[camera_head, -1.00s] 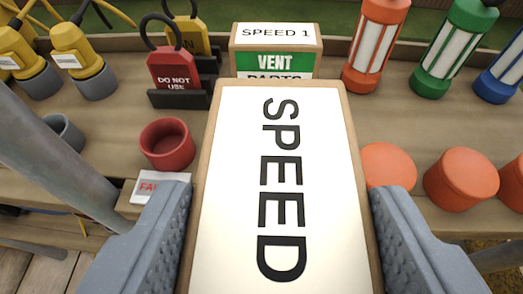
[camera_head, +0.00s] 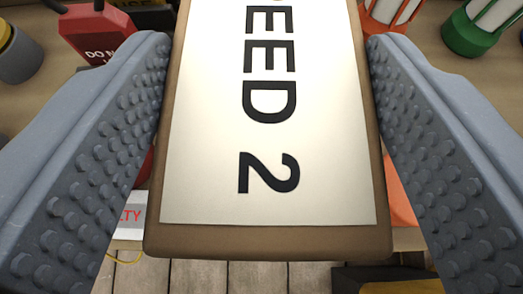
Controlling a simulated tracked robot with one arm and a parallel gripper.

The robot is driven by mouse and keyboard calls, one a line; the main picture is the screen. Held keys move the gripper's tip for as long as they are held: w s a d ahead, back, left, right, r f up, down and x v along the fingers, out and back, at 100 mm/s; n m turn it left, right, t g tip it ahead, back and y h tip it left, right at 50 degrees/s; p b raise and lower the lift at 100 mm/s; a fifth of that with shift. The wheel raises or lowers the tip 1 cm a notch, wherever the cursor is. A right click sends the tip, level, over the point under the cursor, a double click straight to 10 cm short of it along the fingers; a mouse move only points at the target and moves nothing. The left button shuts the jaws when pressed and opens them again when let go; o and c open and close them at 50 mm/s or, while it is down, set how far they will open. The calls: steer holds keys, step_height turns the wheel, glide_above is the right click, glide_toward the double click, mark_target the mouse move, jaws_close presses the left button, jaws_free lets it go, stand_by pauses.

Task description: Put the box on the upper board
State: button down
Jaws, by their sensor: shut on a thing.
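A brown box (camera_head: 270,241) with a white label reading "...EED 2" fills the middle of the view. My gripper (camera_head: 268,60) has one grey, studded finger on each side of the box, and is shut on it. The far end of the box runs out of the top of the picture. Part of a wooden board (camera_head: 445,92) shows behind the box at the right, but I cannot tell from this view whether it is the upper board. The box hides most of what lies behind it.
A red "DO NOT USE" tag (camera_head: 98,30) stands at the upper left. Red-orange (camera_head: 392,12) and green (camera_head: 470,30) lanterns stand at the upper right. A white card ending in "LTY" (camera_head: 131,216) and wooden planks (camera_head: 200,276) show lower down.

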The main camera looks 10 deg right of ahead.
steer(key=f, duration=0.4)
steer(key=shift+w+a, duration=0.25)
steer(key=shift+a, duration=0.1)
steer(key=shift+f+b, duration=0.6)
steer(key=shift+f, duration=1.1)
steer(key=shift+c, duration=2.4)
jaws_free()
steer(key=shift+f, duration=0.1)
steer(key=shift+s+r, duration=0.3)
steer(key=shift+s, duration=0.1)
steer(key=v, duration=1.1)
steer(key=shift+p, duration=0.35)
steer(key=shift+s+a+f, duration=0.1)
steer(key=shift+s, duration=0.05)
